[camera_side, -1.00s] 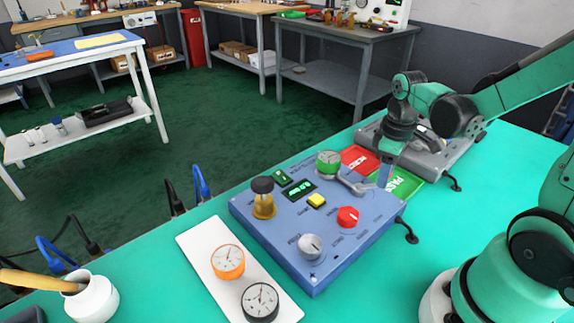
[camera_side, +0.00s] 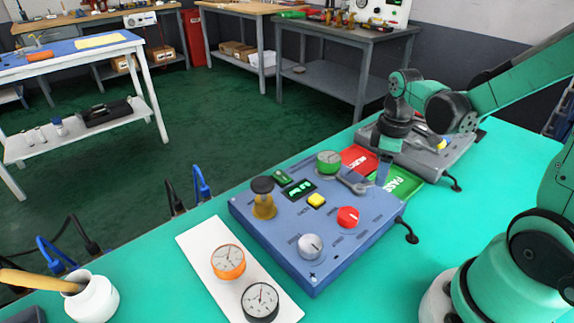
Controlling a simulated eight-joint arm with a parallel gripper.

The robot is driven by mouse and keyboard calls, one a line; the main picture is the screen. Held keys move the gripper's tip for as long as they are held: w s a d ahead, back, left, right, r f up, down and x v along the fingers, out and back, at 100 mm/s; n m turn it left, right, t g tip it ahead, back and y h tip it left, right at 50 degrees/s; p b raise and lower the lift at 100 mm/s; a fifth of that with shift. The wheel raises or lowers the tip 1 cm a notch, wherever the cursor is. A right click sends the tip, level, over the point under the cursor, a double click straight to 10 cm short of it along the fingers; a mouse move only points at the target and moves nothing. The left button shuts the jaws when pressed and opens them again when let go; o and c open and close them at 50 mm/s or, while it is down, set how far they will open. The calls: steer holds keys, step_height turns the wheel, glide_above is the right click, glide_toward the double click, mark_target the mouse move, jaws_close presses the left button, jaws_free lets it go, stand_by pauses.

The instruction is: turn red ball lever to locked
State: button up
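A blue control panel (camera_side: 262,222) lies on the teal table. My gripper (camera_side: 382,175) points down near the panel's back right corner, close to the end of that grey part. Its fingers are small and blurred. I cannot tell whether they touch anything or are open.
The panel also carries a yellow button (camera_side: 317,200), a silver knob (camera_side: 310,246) and a brass knob with a black top (camera_side: 263,196). Red (camera_side: 360,159) and green (camera_side: 403,182) labelled trays lie behind it. A white board (camera_side: 203,240) with two gauges lies at left front.

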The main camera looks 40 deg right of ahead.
steer(key=shift+o, duration=0.9)
steer(key=shift+r, duration=0.15)
steer(key=shift+r, duration=2.7)
steer(key=shift+a, duration=0.35)
steer(key=w+a+r+m+t, duration=0.1)
steer(key=a+m+t, duration=0.4)
steer(key=a, duration=0.5)
steer(key=shift+a+r+t, duration=0.15)
steer(key=shift+r+t, duration=0.5)
steer(key=shift+t, duration=0.35)
steer(key=shift+w, duration=0.1)
